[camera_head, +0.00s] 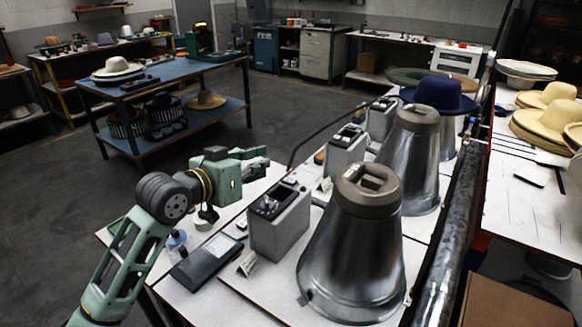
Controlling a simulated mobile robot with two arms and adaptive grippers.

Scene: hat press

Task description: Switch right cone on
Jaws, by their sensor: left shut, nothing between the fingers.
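A near metal cone (350,262) with a brown top stands on the white bench. A grey control box (280,225) with switches on its sloped dark top stands just left of it. A second cone (410,165) and its control box (346,153) stand behind, and a third control box (382,118) is farther back. I cannot tell from labels which cone is the right one, nor whether any switch is on. My left gripper (264,163) is shut and empty, held above the bench's left side, behind and left of the near box. My right gripper is not in view.
A dark flat device (207,260) and small bottles (178,242) lie left of the near box. A blue hat (437,93) sits behind the second cone. A dark pipe (452,240) runs along the bench's right side.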

